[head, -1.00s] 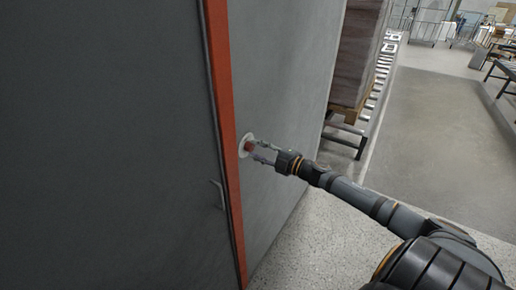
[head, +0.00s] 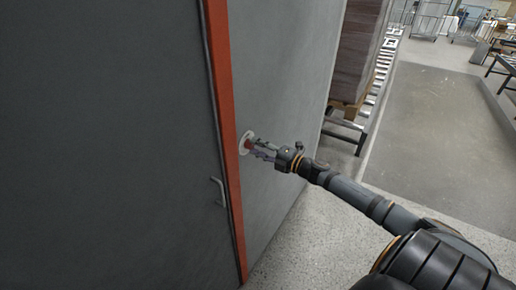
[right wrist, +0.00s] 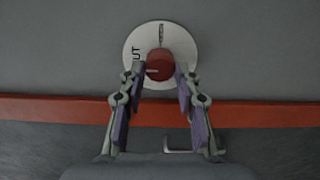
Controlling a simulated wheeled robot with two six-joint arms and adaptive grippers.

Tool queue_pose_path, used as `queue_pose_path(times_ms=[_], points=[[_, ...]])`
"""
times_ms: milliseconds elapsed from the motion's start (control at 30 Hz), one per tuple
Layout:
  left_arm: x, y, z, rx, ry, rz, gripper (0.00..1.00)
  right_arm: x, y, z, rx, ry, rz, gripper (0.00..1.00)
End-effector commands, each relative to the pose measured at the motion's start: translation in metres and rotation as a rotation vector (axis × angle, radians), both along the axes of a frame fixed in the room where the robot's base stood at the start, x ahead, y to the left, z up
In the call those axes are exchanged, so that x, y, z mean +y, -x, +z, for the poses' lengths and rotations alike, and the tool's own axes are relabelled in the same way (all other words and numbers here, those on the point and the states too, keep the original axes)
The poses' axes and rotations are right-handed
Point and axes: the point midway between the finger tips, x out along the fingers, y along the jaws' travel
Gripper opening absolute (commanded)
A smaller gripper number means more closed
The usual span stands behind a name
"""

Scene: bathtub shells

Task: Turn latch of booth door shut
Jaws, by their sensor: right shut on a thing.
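The latch is a red round knob (right wrist: 159,62) on a white disc (right wrist: 137,74) on the grey booth wall. In the head view the disc (head: 242,145) sits just right of the orange door frame. A pale mark on the knob points left in the right wrist view, just below the letters "UT" on the disc. More lettering at the disc's top is too small to read. My right gripper (right wrist: 159,73) is shut on the knob, one finger on each side. In the head view my right gripper (head: 256,149) reaches it from the right. My left gripper is not in view.
The dark grey door (head: 110,140) fills the left, with a small pale handle (head: 219,192) near its edge. The orange frame (head: 228,130) stands between door and wall. A pallet stack (head: 361,50) stands behind at the right. The floor right of the wall is open.

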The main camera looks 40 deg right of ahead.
Motion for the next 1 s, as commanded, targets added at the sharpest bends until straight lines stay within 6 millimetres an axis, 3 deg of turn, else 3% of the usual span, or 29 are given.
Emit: queue_pose_path(times_ms=[200,233,400,867,1000], points=[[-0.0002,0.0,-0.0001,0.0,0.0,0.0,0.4,-0.0002,0.0001,-0.0008,0.001,0.001,0.0,0.01],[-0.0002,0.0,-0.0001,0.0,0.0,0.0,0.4,-0.0002,0.0001,-0.0008,0.001,0.001,0.0,0.34],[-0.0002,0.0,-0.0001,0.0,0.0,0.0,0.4,-0.0002,0.0001,-0.0006,0.001,0.0,0.0,0.56],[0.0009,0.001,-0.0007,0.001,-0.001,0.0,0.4,0.0,0.0,-0.0003,0.003,-0.008,0.0,0.56],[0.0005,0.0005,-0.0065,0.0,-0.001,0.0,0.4,0.0,0.0001,-0.0023,0.044,-0.103,0.0,0.56]])
